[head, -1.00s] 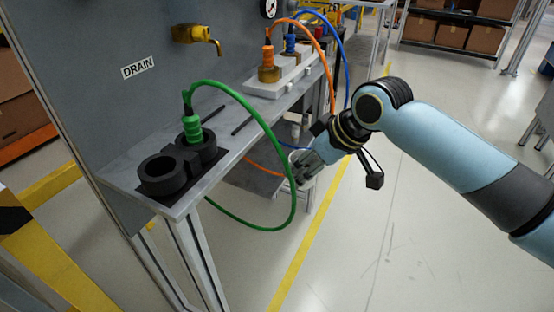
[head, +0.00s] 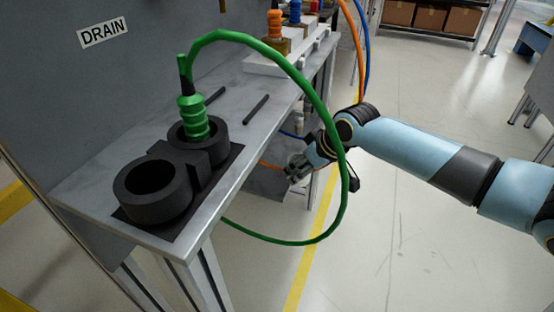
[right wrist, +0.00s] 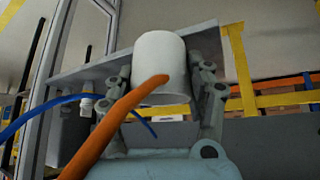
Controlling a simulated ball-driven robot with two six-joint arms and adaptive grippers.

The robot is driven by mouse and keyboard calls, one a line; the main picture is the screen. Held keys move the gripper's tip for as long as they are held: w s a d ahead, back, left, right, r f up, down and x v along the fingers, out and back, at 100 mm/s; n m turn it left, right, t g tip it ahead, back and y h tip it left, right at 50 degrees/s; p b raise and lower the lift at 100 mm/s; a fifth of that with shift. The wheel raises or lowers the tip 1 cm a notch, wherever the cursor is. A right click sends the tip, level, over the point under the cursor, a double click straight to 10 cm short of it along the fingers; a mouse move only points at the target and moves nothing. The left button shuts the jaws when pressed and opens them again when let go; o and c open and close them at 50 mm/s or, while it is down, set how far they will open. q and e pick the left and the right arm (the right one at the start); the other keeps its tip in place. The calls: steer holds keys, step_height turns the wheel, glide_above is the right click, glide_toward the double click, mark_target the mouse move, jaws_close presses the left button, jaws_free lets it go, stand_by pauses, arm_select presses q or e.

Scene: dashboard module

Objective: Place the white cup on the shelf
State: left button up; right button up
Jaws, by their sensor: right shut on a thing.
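The white cup (right wrist: 160,65) is between the two fingers of my right gripper (right wrist: 163,85) in the right wrist view. The fingers are shut on its sides. In the head view my right gripper (head: 294,170) is low, just off the right side of the grey bench, and I cannot make out the cup there. A lower grey shelf (head: 264,184) shows under the bench top, partly hidden by the bench and the green hose. A grey slab (right wrist: 95,68) lies behind the cup in the right wrist view. My left gripper is not in view.
A green hose (head: 322,110) loops from the bench (head: 120,222) across my right forearm. An orange hose (right wrist: 112,125) crosses in front of the cup in the right wrist view, with a blue hose (right wrist: 40,113) to its left. The floor (head: 430,245) on the right is clear.

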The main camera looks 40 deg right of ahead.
steer(key=w, duration=0.2)
steer(key=w+b, duration=0.1)
steer(key=w, duration=0.1)
steer(key=shift+w+a+f, duration=0.1)
steer(key=shift+w+a, duration=0.1)
steer(key=shift+w, duration=0.4)
steer(key=w+b, duration=0.1)
steer(key=w, duration=0.2)
steer(key=shift+a, duration=0.15)
steer(key=shift+f+b, duration=0.45)
steer(key=shift+f, duration=0.35)
steer(key=o, duration=0.7)
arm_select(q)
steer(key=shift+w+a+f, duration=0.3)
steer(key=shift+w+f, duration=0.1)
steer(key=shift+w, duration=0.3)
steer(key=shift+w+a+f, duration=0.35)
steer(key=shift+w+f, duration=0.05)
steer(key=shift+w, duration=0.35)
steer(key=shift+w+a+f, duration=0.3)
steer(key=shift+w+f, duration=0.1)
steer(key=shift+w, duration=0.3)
arm_select(e)
steer(key=o, duration=0.4)
